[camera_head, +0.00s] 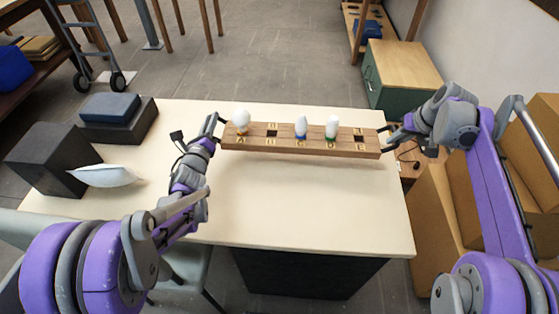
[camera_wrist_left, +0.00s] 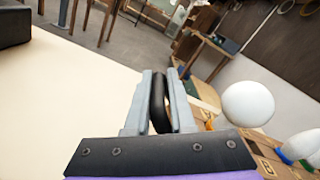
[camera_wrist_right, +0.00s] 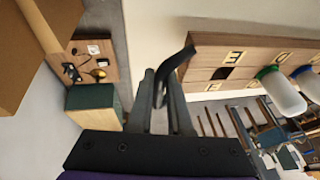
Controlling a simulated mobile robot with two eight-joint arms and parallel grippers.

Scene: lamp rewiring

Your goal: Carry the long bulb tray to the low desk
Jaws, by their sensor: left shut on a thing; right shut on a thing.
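The long wooden bulb tray (camera_head: 350,148) spans between my two grippers over the cream-topped desk (camera_head: 300,200), near its far edge. I cannot tell whether it touches the desk. It carries a round white bulb (camera_head: 241,117) at its left end, a blue-based bulb (camera_head: 301,125) and a green-based bulb (camera_head: 332,126), all roughly upright. My left gripper (camera_head: 216,124) is shut on the black left handle (camera_wrist_left: 158,98). My right gripper (camera_head: 391,134) is shut on the black right handle (camera_wrist_right: 178,62) at the other end. I cannot tell which furniture is the low desk.
A dark box (camera_head: 45,160), a white cushion-like item (camera_head: 104,175) and a blue block (camera_head: 110,106) occupy the desk's left side. Its middle and front are clear. A green cabinet (camera_head: 400,80) stands behind right, and cardboard boxes (camera_head: 440,215) stand at the right.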

